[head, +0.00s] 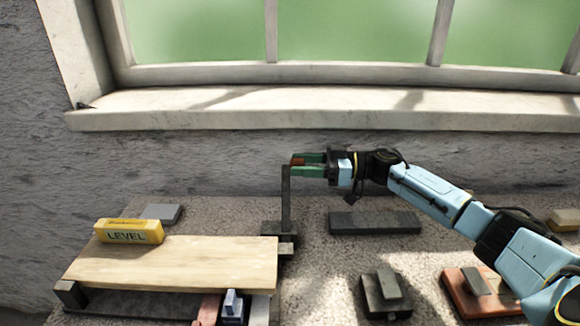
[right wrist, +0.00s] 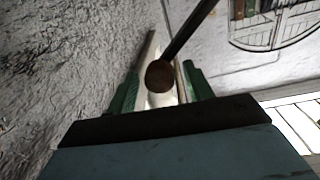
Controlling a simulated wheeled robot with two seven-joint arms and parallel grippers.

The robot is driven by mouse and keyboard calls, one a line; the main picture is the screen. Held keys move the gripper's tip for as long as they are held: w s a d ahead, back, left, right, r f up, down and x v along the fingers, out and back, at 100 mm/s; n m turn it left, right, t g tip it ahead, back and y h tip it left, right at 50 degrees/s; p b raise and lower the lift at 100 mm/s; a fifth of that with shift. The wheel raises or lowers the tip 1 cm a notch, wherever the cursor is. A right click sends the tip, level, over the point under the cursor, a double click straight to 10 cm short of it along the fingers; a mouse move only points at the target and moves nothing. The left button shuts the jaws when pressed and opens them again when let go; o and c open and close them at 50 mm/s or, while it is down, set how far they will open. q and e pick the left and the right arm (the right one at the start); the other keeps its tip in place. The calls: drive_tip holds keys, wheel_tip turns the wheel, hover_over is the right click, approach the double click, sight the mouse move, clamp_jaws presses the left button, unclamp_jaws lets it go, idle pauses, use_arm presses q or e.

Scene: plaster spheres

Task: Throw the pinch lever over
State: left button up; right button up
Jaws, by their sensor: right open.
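The pinch lever (head: 286,205) is a dark upright bar standing on a dark base by the right end of a wooden board. Its brown rounded knob (head: 298,161) is at the top. My right gripper (head: 294,166) reaches in from the right at knob height, with its green fingers open around the knob. In the right wrist view the knob (right wrist: 160,76) sits between the two fingers, and the dark rod (right wrist: 190,28) runs up and right from it. Whether either finger touches the knob I cannot tell. My left gripper is in no view.
A wooden board (head: 170,265) carries a yellow block marked LEVEL (head: 128,231). A long dark block (head: 374,223), a small dark block piece (head: 386,292) and a reddish block (head: 475,290) lie to the right. A window sill (head: 330,108) runs behind.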

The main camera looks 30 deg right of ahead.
drive_tip(key=shift+x, duration=1.65)
clamp_jaws()
